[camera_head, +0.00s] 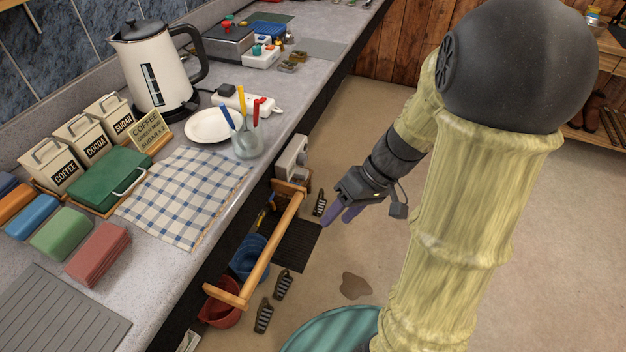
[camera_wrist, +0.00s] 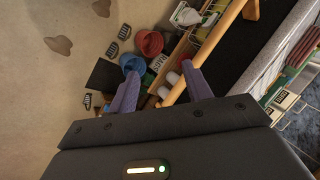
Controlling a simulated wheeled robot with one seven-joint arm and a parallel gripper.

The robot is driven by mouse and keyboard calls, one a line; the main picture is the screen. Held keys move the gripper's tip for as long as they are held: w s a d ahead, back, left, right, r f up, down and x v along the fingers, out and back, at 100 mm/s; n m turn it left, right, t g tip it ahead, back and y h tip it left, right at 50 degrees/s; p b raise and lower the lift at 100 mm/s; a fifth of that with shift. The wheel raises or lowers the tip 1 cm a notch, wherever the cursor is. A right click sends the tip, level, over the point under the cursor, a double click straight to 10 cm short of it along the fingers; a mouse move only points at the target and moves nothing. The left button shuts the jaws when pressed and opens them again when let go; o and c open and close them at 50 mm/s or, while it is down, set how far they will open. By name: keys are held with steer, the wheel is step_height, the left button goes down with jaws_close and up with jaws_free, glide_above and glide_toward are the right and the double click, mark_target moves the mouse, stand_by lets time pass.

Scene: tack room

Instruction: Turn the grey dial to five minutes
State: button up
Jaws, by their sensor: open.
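I cannot make out a grey dial for certain in either view. A white box with coloured knobs (camera_head: 262,55) stands far back on the counter, next to a grey box with a red knob on top (camera_head: 228,42). Their small parts are too small to read. A pale box (camera_head: 291,158) sits low beside the counter's front edge; its face is not clear. My gripper (camera_head: 338,216) hangs over the floor, to the right of the counter and apart from it. In the wrist view its two purple fingers (camera_wrist: 158,80) are spread with nothing held between them.
A kettle (camera_head: 150,75), plate (camera_head: 208,126), pen cup (camera_head: 246,142), canisters (camera_head: 52,170) and checked cloth (camera_head: 185,195) crowd the counter (camera_head: 190,262). A wooden rail (camera_head: 272,245) runs along its front, above buckets (camera_head: 248,258). The floor on the right is mostly open.

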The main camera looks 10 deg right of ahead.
mark_target(306, 160)
steer(key=w+d+f+n+t+y+b, duration=0.45)
steer(key=w+y+b, duration=0.2)
steer(key=b, duration=0.45)
steer(key=w+d+n+t+y+b, duration=0.1)
steer(key=w+d+n+t+b, duration=0.2)
steer(key=d+t+b, duration=0.2)
steer(key=d+t, duration=0.1)
steer(key=d, duration=0.2)
steer(key=shift+w+d+r+y, duration=0.2)
steer(key=shift+d+y, duration=0.1)
steer(key=shift+y, duration=0.05)
steer(key=b+x, duration=0.1)
steer(key=x, duration=1.6)
steer(key=shift+w+a+r, duration=0.1)
steer(key=shift+a, duration=0.1)
steer(key=c, duration=1)
